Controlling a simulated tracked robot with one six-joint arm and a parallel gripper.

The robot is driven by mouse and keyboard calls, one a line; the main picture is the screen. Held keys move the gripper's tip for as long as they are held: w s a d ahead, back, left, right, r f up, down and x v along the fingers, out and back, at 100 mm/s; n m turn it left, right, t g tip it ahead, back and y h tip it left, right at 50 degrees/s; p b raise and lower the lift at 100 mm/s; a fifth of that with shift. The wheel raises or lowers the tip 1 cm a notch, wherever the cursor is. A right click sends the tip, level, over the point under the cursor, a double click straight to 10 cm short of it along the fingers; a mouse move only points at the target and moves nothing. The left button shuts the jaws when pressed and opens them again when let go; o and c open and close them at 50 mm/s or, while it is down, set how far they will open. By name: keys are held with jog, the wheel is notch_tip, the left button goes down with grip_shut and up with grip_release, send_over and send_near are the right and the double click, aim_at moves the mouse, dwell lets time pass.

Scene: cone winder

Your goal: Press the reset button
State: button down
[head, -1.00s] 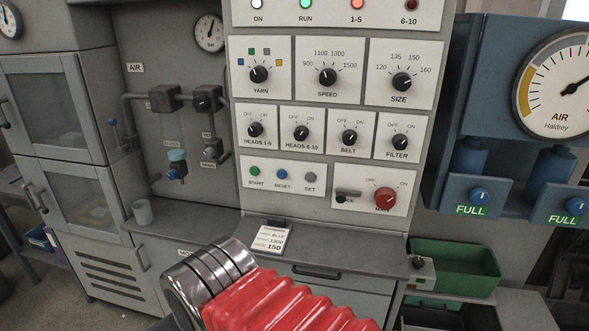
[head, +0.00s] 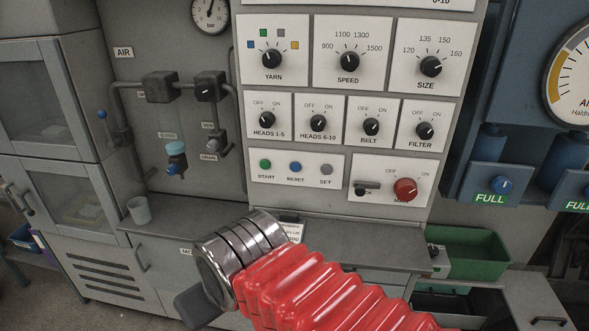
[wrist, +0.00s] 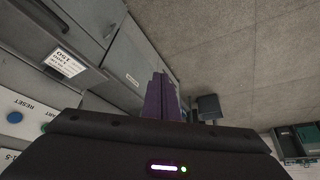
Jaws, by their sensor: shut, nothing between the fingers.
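The reset button (head: 295,167) is a small blue round button on a white plate, labelled RESET, between the green start button (head: 265,164) and the grey set button (head: 326,169). In the wrist view the blue reset button (wrist: 15,117) shows at the left edge, with its label upside down. My gripper (wrist: 162,95) has purple fingers, closed together and empty, pointing away from the panel's buttons.
A grey counter (head: 190,222) runs below the panel, with a cup (head: 139,210) at left and a card (head: 294,231) partly behind my arm. The red main knob (head: 405,190) and a small lever sit right of the buttons. A green bin (head: 470,262) stands at right.

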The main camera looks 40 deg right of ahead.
jog(key=w+d+f+m+t+y, duration=0.2)
jog(key=w+d+m+t+y, duration=0.15)
jog(key=w+d+m, duration=0.6)
jog(key=w+d+r+m+t+h, duration=0.1)
jog(key=d+r+m+h, duration=0.1)
jog(key=d+m, duration=0.5)
jog(key=w+d+r+m+t+h, duration=0.1)
jog(key=d+r+m+t+h, duration=0.1)
jog(key=d+m+h, duration=0.2)
jog(key=d+m, duration=0.3)
jog(key=d, duration=0.4)
jog(key=shift+w+d+m, duration=0.25)
jog(key=shift+m, duration=0.1)
jog(key=shift+r+t+h, duration=0.1)
jog(key=shift+t+h, duration=0.15)
jog(key=shift+d, duration=0.1)
